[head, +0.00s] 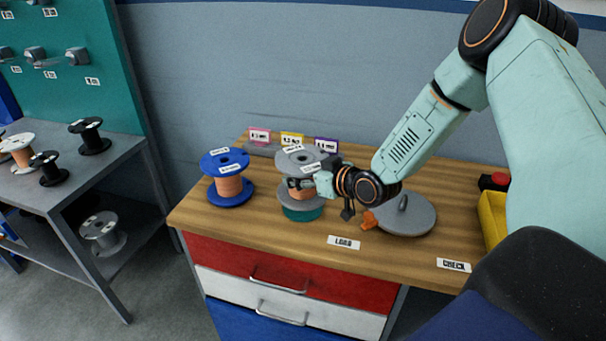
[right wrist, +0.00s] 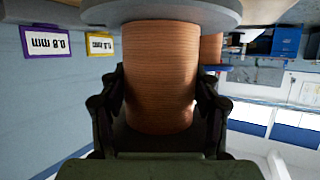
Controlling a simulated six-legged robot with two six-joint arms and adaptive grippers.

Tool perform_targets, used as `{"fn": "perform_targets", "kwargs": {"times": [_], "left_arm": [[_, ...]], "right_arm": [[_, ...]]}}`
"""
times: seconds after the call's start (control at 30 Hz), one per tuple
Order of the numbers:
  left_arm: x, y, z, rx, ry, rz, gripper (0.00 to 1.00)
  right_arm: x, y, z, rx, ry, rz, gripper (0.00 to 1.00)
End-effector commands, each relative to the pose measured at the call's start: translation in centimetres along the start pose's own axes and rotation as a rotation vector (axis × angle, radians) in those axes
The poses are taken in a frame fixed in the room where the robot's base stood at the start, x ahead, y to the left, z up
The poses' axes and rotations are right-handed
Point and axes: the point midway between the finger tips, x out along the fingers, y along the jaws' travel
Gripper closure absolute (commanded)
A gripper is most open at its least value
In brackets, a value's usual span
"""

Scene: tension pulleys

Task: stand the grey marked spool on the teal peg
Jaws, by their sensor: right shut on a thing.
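The grey spool (head: 301,161) has copper-coloured winding and white labels on its top flange. It is upright over the teal peg's round base (head: 303,213) on the wooden bench. Its lower flange is just above or against the teal base; I cannot tell whether it touches. The peg's shaft is hidden. My right gripper (head: 299,184) is shut on the spool's winding from the right. In the right wrist view the winding (right wrist: 160,75) sits between both fingers, with a grey flange (right wrist: 160,12) at the picture's top. My left gripper is not in view.
A blue spool (head: 227,177) stands close left of the grey one. Card signs (head: 292,140) stand behind. A grey disc with a handle (head: 408,215) lies to the right, beside an orange part (head: 369,220). A yellow bin (head: 492,216) is farther right. A side rack (head: 60,170) holds several spools.

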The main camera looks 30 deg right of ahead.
Motion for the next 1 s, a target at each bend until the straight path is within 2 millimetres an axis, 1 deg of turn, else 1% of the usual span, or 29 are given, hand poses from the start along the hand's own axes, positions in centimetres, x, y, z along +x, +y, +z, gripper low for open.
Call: {"fn": "perform_targets", "kwargs": {"times": [0.13,1.0], "left_arm": [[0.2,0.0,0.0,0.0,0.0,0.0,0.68],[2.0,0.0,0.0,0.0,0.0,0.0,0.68]], "right_arm": [[0.1,0.0,0.1,-0.001,0.004,0.001,0.97],[1.1,0.0,2.4,-0.002,0.005,0.001,0.97]]}}
